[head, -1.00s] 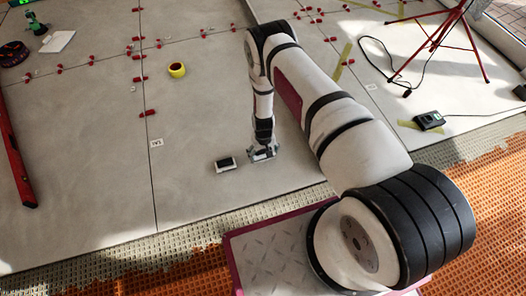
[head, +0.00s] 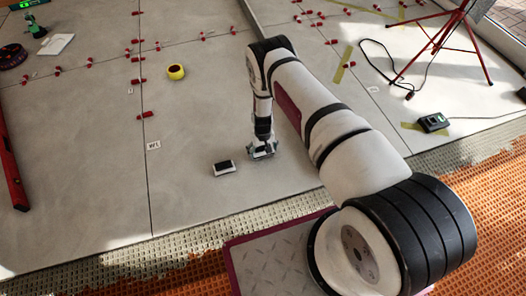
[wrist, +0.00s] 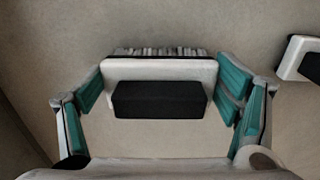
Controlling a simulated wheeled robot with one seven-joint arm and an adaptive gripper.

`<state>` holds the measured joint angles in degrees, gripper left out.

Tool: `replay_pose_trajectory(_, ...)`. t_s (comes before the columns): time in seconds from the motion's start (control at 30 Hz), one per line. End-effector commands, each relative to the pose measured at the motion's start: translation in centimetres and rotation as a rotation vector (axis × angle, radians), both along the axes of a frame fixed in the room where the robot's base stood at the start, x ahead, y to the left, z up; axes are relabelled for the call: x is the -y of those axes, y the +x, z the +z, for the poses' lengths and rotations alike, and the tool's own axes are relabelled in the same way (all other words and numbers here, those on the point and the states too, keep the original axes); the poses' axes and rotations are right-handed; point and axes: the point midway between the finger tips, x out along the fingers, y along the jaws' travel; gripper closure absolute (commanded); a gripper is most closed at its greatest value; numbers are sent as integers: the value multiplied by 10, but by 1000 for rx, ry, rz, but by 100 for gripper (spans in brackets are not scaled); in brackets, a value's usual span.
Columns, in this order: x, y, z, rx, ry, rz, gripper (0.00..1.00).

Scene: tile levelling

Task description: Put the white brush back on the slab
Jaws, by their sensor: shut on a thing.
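In the wrist view a white brush (wrist: 160,70) with a black grip block and a row of bristles along its far edge sits between the teal pads of my gripper (wrist: 160,92). The pads press on its two ends. In the head view my gripper (head: 262,151) is low over the grey slab (head: 195,110); the brush there is mostly hidden by the fingers. Whether the brush touches the slab is hard to tell. A second white piece with a black top (head: 223,168) lies on the slab just left of my gripper; it also shows at the wrist view's right edge (wrist: 300,58).
A yellow tape roll (head: 176,72) and several red clips (head: 145,115) lie farther back. A red level (head: 12,160) is at far left, a red tripod (head: 455,35) at back right, a dark device (head: 433,123) at right.

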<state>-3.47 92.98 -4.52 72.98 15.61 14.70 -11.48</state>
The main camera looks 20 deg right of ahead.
Motion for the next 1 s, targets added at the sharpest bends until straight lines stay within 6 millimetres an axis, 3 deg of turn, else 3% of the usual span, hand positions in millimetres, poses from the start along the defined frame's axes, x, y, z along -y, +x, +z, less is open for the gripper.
replay_pose_trajectory(0.1, 0, 0, -3, 0, 0, 0, 76)
replay_pose_trajectory(0.13, 0, 0, -3, 0, 0, 0, 13)
replay_pose_trajectory(0.2, 0, 0, -3, 0, 0, 0, 0)
replay_pose_trajectory(0.67, 0, 0, 4, 0, 0, 0, 0)
replay_pose_trajectory(1.0, -1, 1, 69, 1, 1, 0, 0)
